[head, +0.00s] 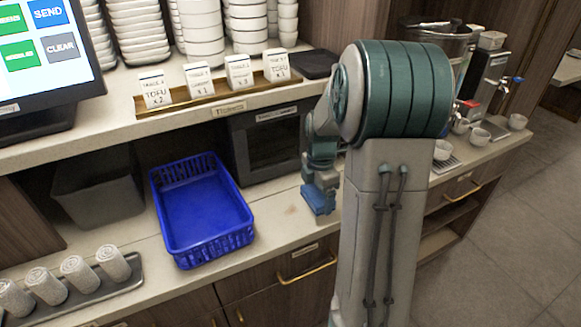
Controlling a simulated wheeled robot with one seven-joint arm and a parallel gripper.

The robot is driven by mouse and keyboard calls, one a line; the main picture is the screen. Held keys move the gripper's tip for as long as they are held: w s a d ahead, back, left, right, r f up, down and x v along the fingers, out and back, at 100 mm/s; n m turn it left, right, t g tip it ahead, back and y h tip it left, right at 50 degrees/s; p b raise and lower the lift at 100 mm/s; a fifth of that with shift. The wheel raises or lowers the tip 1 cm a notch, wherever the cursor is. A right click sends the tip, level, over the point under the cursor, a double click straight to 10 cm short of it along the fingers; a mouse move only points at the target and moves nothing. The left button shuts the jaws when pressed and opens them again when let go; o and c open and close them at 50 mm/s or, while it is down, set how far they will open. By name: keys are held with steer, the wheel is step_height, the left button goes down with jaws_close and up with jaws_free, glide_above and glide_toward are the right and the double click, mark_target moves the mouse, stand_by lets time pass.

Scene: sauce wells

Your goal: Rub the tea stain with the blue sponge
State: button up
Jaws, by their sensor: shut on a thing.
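The blue sponge (318,199) is at the lower end of my arm, over the light counter to the right of the blue basket. My gripper (320,182) is shut on the sponge, pointing down; its fingers are small here. I cannot tell whether the sponge touches the counter. A faint brownish mark, which looks like the tea stain (291,210), shows on the counter just left of the sponge. Part of it may be hidden by the sponge or my arm.
An empty blue basket (203,252) stands left on the counter. A tray (135,268) of rolled towels (79,272) lies farther left. A dark box (270,140) stands behind, under the shelf (215,106). Cups (479,137) stand at right. Bare counter lies between basket and sponge.

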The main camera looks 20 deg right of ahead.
steer(key=shift+r+p, duration=0.7)
steer(key=shift+r, duration=0.55)
